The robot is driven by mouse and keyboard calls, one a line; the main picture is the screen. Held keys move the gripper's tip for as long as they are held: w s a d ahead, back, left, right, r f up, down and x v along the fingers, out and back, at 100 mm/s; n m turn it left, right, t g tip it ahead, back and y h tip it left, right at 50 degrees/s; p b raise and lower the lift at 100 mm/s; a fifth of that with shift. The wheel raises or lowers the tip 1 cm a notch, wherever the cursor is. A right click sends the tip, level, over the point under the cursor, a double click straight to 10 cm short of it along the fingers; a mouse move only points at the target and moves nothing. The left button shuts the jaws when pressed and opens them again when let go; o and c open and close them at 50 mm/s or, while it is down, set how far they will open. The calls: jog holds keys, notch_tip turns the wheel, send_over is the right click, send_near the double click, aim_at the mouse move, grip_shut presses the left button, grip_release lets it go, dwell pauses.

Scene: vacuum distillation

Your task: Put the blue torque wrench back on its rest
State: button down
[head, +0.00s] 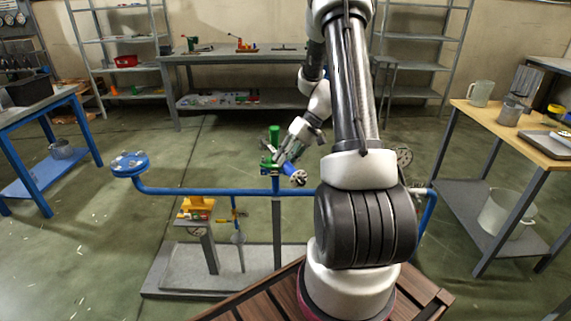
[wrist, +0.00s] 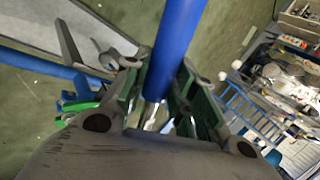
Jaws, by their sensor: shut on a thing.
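My gripper (head: 283,156) is beside the green-topped valve (head: 274,133) on the blue pipe in the head view. In the wrist view my gripper's green-padded fingers (wrist: 155,100) are closed around a blue cylindrical handle (wrist: 181,38), the blue torque wrench. A bright metal part shows below the handle between the fingers. The wrench's far end runs out of the top of the wrist view.
The blue pipe (head: 220,191) runs across in front of me, with a round flange (head: 130,163) at its left end. A yellow device (head: 197,207) stands on a post over the grey base plate (head: 165,270). A wooden-topped table (head: 480,112) stands right, a blue-framed table (head: 55,99) left.

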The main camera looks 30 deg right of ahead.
jog(key=shift+r, duration=1.35)
